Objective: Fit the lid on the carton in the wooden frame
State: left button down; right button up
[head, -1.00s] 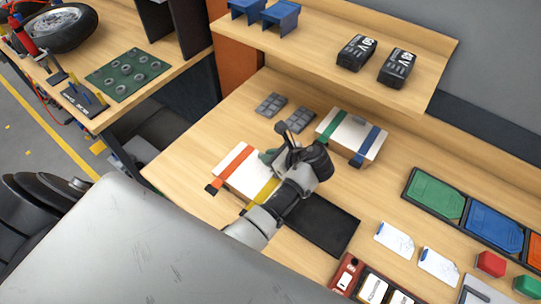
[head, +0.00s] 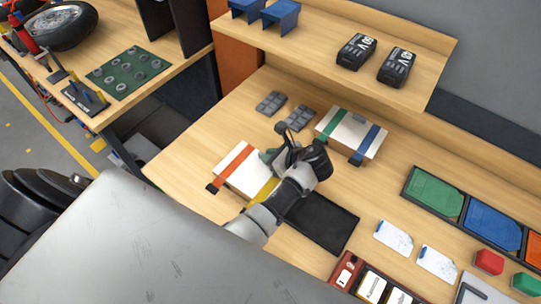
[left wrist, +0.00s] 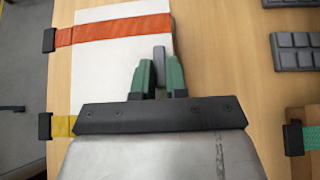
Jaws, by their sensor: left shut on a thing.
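My left gripper (head: 281,156) has green fingertips and is over the right edge of a white box-like piece (head: 228,176) with an orange strap and a yellow strap. In the left wrist view the gripper (left wrist: 160,80) is shut on a slim grey piece (left wrist: 159,54), mostly hidden between the fingers. The white piece shows there too (left wrist: 98,70), left of and below the fingers. A second white-topped carton (head: 349,132) with green and blue straps stands behind the gripper. I cannot single out a loose lid or a wooden frame. My right gripper is not in view.
A black mat (head: 322,222) lies right of my left wrist. Two grey pad blocks (head: 270,103) lie behind. A raised shelf (head: 320,45) holds black battery packs (head: 397,67). Coloured trays (head: 433,193) and white cards (head: 394,238) lie to the right. Bare wood is left of the strapped piece.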

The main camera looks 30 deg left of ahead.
pick_arm(q)
jog(key=shift+f+p, duration=0.2)
jog(key=shift+p, duration=0.6)
dwell(0.8)
jog(key=c, duration=1.1)
grip_release()
